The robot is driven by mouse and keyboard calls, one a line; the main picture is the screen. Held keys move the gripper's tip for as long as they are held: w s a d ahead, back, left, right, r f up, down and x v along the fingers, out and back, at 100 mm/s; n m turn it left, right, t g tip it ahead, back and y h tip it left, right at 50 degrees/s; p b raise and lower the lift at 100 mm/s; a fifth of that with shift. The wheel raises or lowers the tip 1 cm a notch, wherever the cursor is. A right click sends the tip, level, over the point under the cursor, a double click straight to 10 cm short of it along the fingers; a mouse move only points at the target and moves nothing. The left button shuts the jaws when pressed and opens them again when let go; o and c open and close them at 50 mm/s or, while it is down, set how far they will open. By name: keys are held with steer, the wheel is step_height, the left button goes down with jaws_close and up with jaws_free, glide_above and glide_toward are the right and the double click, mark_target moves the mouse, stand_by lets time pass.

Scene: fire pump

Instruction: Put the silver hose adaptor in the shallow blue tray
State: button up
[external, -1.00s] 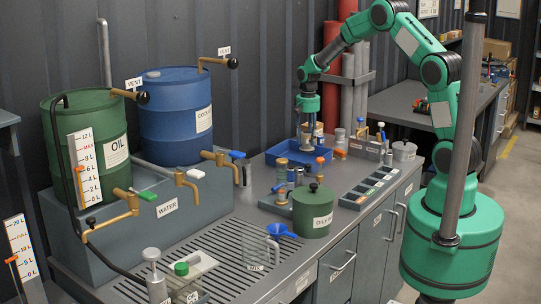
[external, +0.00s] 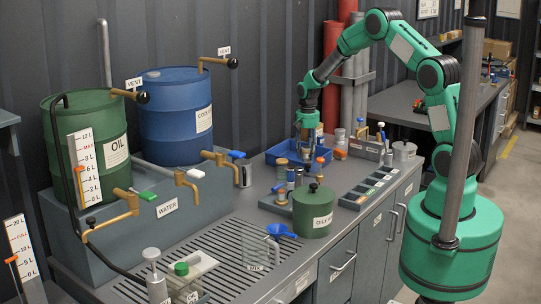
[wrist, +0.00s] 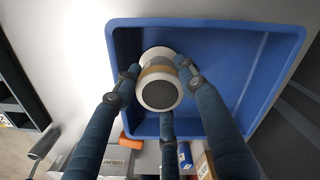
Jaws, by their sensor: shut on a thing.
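My gripper (external: 307,128) is low over the blue tray (external: 285,149) on the bench. In the wrist view its three dark fingers (wrist: 158,98) are closed around the silver hose adaptor (wrist: 160,93), a round pale piece with a tan band and a dark grey end. The adaptor is inside the outline of the shallow blue tray (wrist: 262,25), near its left side. I cannot tell whether it touches the tray floor. In the external view the fingers and nearby items partly hide it.
A dark compartment tray (external: 368,187) lies to the right. In the wrist view, the tray's right part is clear.

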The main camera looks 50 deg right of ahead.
steer(key=shift+f, duration=0.45)
steer(key=shift+f, duration=0.1)
steer(key=o, duration=1.4)
step_height(320, 180, up, 12)
steer(key=shift+r+p, duration=0.1)
steer(key=shift+p, duration=0.65)
